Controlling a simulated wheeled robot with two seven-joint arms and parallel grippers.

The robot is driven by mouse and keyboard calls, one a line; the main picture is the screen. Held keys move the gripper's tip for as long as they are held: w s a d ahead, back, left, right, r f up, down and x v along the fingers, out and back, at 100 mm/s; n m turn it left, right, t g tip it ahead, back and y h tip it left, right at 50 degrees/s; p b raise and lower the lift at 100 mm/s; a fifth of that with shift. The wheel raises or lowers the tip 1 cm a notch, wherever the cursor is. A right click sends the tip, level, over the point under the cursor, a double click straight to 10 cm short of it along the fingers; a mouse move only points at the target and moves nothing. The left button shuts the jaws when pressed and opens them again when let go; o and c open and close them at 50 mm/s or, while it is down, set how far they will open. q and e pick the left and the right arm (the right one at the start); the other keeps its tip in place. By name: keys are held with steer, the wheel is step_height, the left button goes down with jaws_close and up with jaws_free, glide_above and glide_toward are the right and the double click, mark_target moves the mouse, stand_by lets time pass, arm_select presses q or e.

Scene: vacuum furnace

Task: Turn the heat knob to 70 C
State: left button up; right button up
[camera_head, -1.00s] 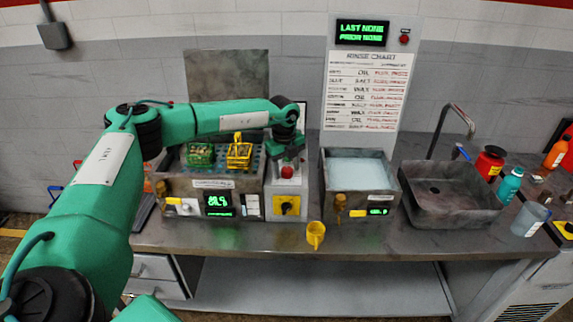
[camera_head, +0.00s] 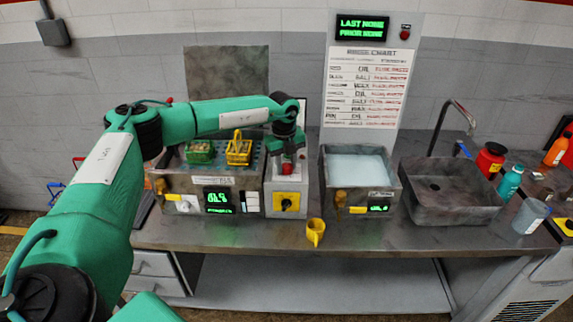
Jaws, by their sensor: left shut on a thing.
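The heated bath unit (camera_head: 165,185) stands on the bench at centre left. Its front has a pale round knob (camera_head: 183,206) on a yellow plate and a green-lit display (camera_head: 218,201), whose digits are too blurred to read surely. To its right a grey control box (camera_head: 255,212) carries a black knob on a yellow plate (camera_head: 287,203). My left gripper (camera_head: 287,158) points down over this box, shut at a red knob-like part (camera_head: 287,169) on its top. The wrist hides the contact. My right gripper is not in view.
Green (camera_head: 200,153) and yellow (camera_head: 238,151) baskets sit at the bath. A second bath (camera_head: 357,168), a sink (camera_head: 445,190) and bottles (camera_head: 490,160) lie to the right. A rinse chart (camera_head: 366,85) stands behind.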

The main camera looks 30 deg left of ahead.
arm_select(q)
steer(key=m+b, duration=0.1)
steer(key=m, duration=0.1)
steer(key=shift+f+m, duration=0.1)
steer(key=shift+m, duration=0.3)
steer(key=m+b, duration=0.1)
steer(key=m, duration=0.3)
steer(key=m+b, duration=0.1)
steer(key=m, duration=0.3)
steer(key=shift+w+g+b, duration=0.1)
steer(key=shift+g+b, duration=0.2)
steer(key=shift+b, duration=0.05)
steer(key=m+b, duration=0.1)
steer(key=m, duration=0.3)
steer(key=shift+m, duration=0.3)
steer(key=m+b, duration=0.1)
steer(key=m, duration=0.8)
steer(key=m+b, duration=0.1)
steer(key=m, duration=0.1)
steer(key=shift+r+m+g, duration=0.2)
steer(key=shift+m+g, duration=0.1)
steer(key=shift+m, duration=0.1)
steer(key=shift+w+m, duration=0.1)
steer(key=shift+m, duration=0.6)
